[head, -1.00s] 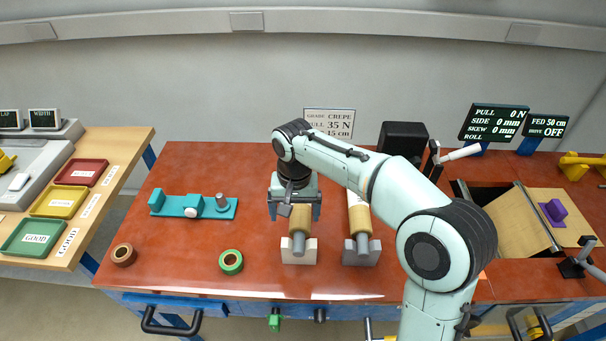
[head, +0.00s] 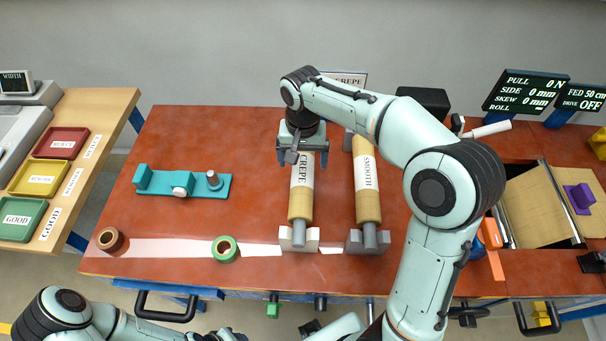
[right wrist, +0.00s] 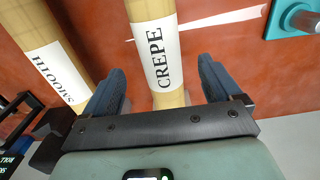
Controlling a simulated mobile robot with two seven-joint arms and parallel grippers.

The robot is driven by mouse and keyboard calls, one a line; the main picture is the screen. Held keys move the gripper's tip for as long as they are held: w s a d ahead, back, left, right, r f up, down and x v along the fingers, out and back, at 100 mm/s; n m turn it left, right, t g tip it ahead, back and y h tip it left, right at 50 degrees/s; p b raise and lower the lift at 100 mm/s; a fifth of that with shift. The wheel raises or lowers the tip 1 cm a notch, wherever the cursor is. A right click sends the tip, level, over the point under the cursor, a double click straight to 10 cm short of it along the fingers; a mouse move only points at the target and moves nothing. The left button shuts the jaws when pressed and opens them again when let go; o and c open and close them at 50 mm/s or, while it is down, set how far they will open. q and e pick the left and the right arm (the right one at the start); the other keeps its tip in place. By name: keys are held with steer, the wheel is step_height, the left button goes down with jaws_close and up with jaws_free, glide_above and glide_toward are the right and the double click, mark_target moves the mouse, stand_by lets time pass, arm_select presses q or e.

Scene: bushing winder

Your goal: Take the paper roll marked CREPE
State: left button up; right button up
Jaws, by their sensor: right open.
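The paper roll marked CREPE (head: 301,199) is tan with a white label and lies lengthwise on grey supports on the red bench. It also shows in the right wrist view (right wrist: 170,90), with its label readable. My right gripper (head: 303,160) is open above the far part of this roll. In the right wrist view its blue fingers (right wrist: 162,85) stand one on each side of the roll, with nothing held. The roll marked SMOOTH (head: 368,202) lies parallel to the right. My left arm shows at the lower left of the head view, but its gripper is out of view.
A teal fixture (head: 155,181), a brown tape ring (head: 110,239) and a green ring (head: 225,249) are on the left of the bench. Coloured trays (head: 62,142) stand on the side table. The bench between fixture and CREPE roll is clear.

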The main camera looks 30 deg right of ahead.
mark_target(303, 168)
step_height(303, 168, down, 2)
steer(key=shift+w+f, duration=0.1)
steer(key=shift+f, duration=0.05)
step_height(303, 168, down, 5)
steer(key=shift+r, duration=0.3)
steer(key=c, duration=1.6)
